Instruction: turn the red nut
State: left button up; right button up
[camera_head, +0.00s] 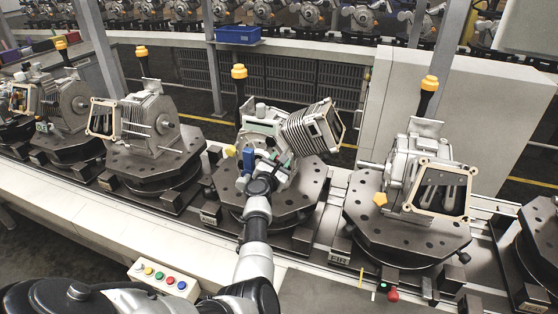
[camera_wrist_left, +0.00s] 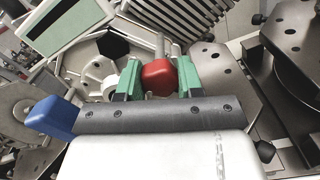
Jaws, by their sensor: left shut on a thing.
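The red nut (camera_wrist_left: 158,77) shows in the left wrist view as a rounded red block. It sits between the two green fingers of my left gripper (camera_wrist_left: 158,73), which is shut on it. A grey rod stands just behind the nut. In the head view my left gripper (camera_head: 275,155) reaches the middle workpiece (camera_head: 310,130), a grey finned motor unit on a dark fixture plate (camera_head: 290,205). My right gripper is not in view.
Similar motor units stand on fixtures to the left (camera_head: 150,125) and right (camera_head: 425,170). Posts with orange caps (camera_head: 239,72) rise behind the fixtures. A button box (camera_head: 165,278) is at the front left. A blue bin (camera_head: 237,34) sits behind the line.

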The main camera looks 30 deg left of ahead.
pick_arm(q)
jog(key=shift+n+p, duration=0.35)
jog(key=shift+n, duration=1.25)
jog(key=shift+f, duration=0.1)
jog(key=o, duration=0.9)
